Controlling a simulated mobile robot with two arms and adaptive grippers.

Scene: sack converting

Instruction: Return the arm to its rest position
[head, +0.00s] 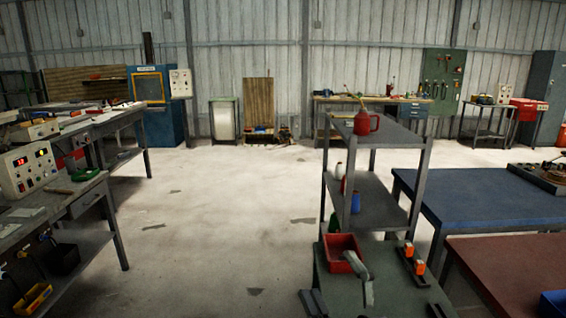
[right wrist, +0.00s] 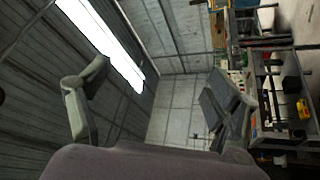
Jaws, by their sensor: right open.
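My right gripper (head: 362,279) is a small grey shape low in the head view. It lies in front of the green table and the right edge of the red bin. In the right wrist view its two grey fingers (right wrist: 155,100) stand wide apart, with nothing between them. Beyond them are the wall and ceiling. The gripper is open and empty. Much of my right arm is outside the head view. My left gripper is not in view.
The green table (head: 388,292) carries a red bin (head: 341,244) and dark parts with orange tops. Behind it stands a shelf cart (head: 385,187) with a red can (head: 365,123). Blue (head: 485,203) and red-brown (head: 515,270) tables stand right, benches left. The middle floor is clear.

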